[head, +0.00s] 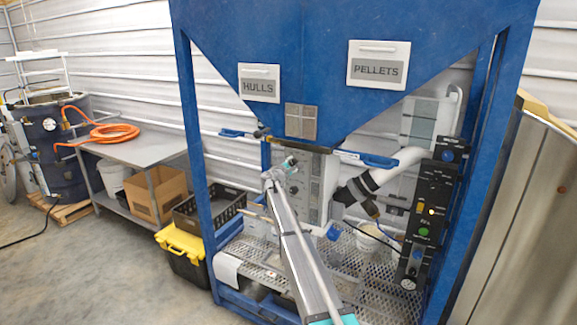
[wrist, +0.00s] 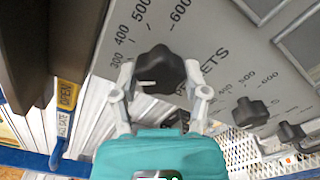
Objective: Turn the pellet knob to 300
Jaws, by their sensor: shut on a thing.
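The black pellet knob (wrist: 160,68) sits on a grey panel in the wrist view, beside lettering that ends in "ETS" and is partly hidden. A white mark on the knob points to the left in the picture. Printed numbers 300, 400, 500 and 600 curve around the knob's upper left; the 300 (wrist: 116,62) is near my left finger. My gripper (wrist: 160,78) has one finger on each side of the knob and is shut on it. In the head view my gripper (head: 280,170) reaches the grey control box (head: 313,190) under the hopper; the knob cannot be made out there.
A second black knob (wrist: 250,112) with its own scale is to the right in the wrist view. Blue handles (head: 378,160) stick out beside the box. Blue frame posts (head: 198,150) stand on both sides. A black crate (head: 212,207) is at the left.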

